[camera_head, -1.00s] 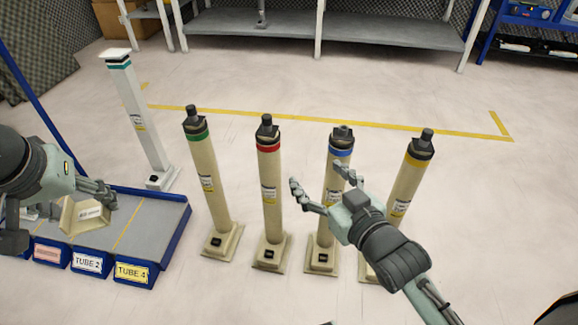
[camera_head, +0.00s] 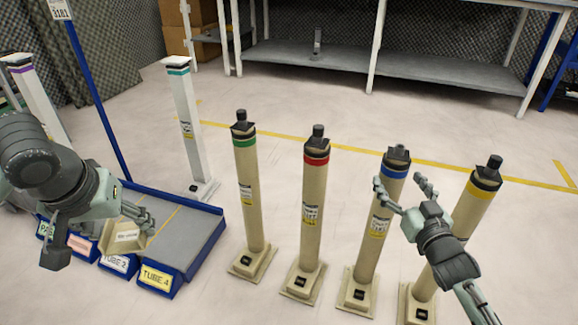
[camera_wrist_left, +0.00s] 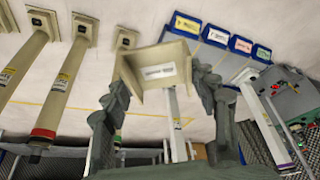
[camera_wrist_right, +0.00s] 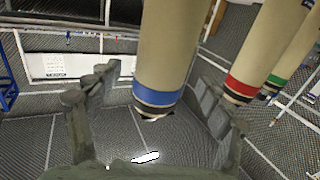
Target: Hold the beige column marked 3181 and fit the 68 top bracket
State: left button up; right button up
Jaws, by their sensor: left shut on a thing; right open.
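Four-column row: beige columns stand upright on square feet, with green (camera_head: 246,185), red (camera_head: 312,215), blue (camera_head: 375,225) and yellow (camera_head: 465,220) bands. Their labels are too small to read, so I cannot tell which is 3181. My left gripper (camera_head: 138,222) is shut on a beige bracket (camera_head: 122,238) with a white label, held over the blue-edged tray; the bracket also shows in the left wrist view (camera_wrist_left: 155,85). The bracket's number is unreadable. My right gripper (camera_head: 403,187) is open near the blue-banded column's upper part. In the right wrist view that column (camera_wrist_right: 165,50) appears between the spread fingers.
The tray (camera_head: 205,245) has labelled bins, including TUBE 2 (camera_head: 117,264) and TUBE 4 (camera_head: 158,281). A sign reading 3181 (camera_head: 60,10) hangs on a blue post. White columns (camera_head: 185,130) stand at left. Grey shelving (camera_head: 340,65) is behind; the floor between is clear.

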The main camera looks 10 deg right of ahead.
jog(key=shift+w+d, duration=0.1)
jog(key=shift+w, duration=1.35)
grip_shut()
jog(key=shift+c, duration=0.3)
grip_release()
